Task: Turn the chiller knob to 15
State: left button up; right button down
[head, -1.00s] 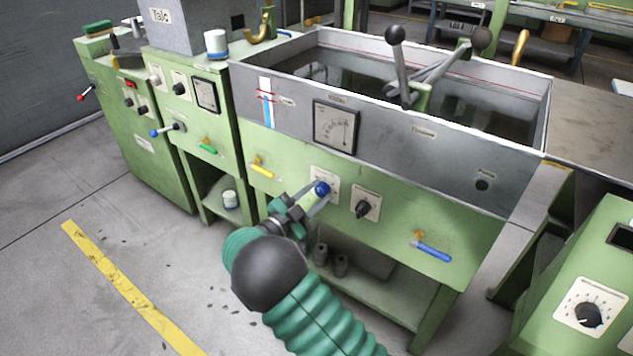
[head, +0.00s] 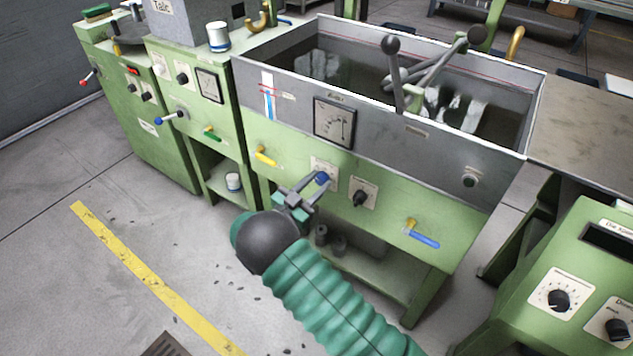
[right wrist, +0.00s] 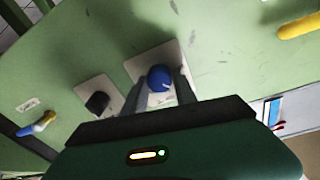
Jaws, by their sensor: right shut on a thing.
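The blue knob (head: 321,179) sits on a pale dial plate on the green front panel of the tank unit, below a square gauge. My right gripper (head: 315,189) reaches it from the front and is shut on it. In the right wrist view the blue knob (right wrist: 159,77) shows between the two fingers, with its pale plate (right wrist: 148,66) behind. The scale marks around it are too small or covered to read. Which knob is the chiller's cannot be read in these views. My left gripper is not in view.
A black knob (head: 360,198) on its own plate is just to the right. A yellow-handled valve (head: 266,157) is to the left and a blue-handled valve (head: 424,236) to the lower right. Levers (head: 393,75) rise above the water tank. Another green machine (head: 560,270) stands at right.

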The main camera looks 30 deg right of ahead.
jog(key=shift+s+a+f, duration=0.1)
jog(key=shift+f, duration=0.15)
jog(key=c, duration=1.2)
grip_release()
jog(key=shift+o, duration=1)
jog(key=shift+r, duration=0.15)
jog(key=p+v, duration=0.4)
jog(key=v, duration=1.2)
jog(key=shift+a, duration=0.4)
